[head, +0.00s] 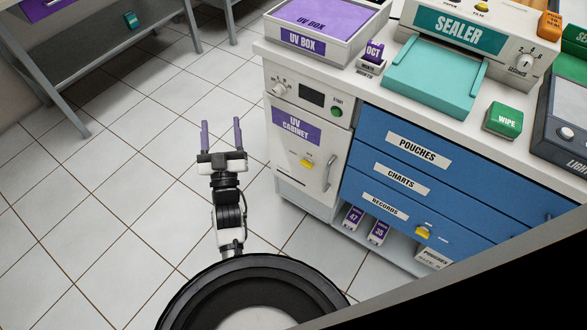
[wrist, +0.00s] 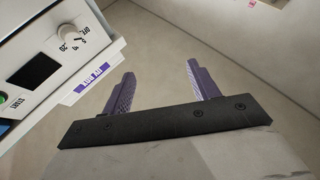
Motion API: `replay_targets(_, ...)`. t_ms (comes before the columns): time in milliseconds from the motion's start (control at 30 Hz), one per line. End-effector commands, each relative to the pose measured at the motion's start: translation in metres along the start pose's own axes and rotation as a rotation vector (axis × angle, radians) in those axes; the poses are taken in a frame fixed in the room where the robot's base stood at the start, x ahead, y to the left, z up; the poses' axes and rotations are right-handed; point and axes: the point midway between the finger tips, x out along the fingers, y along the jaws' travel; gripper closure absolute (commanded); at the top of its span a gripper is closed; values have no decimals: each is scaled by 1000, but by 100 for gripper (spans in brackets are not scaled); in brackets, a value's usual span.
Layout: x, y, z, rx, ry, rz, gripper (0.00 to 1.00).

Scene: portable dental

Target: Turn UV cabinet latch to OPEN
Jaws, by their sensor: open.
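The UV cabinet (head: 310,150) is the white unit at the left end of the counter, with a purple label and its door shut. Its yellow latch (head: 306,164) sits on the door below the label; small marks beside it are too small to read. My gripper (head: 222,136) is open and empty, left of the cabinet and apart from it, fingers pointing away from my base. In the wrist view my gripper (wrist: 166,88) shows two spread purple fingers with nothing between them. The latch is not in the wrist view.
The cabinet has a vertical handle (head: 328,172), a knob (head: 279,89) and a green start button (head: 336,111). Blue drawers (head: 440,178) stand to its right, with another yellow latch (head: 423,232). The tiled floor (head: 120,190) to the left is clear. A grey table (head: 95,62) stands behind.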

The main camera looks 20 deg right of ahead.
Motion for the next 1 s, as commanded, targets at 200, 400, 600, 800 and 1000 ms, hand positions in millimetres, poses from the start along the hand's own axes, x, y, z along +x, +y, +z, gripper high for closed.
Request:
replay_targets(200, -89, 80, 110, -93, -270, 314, 40)
replay_targets(400, -156, 101, 161, -112, -440, 540, 40)
replay_targets(600, -183, 101, 180, -108, -514, 650, 40)
replay_targets(800, -177, 110, 187, -109, -523, 669, 40)
replay_targets(1000, -152, 134, 203, -111, -523, 668, 40)
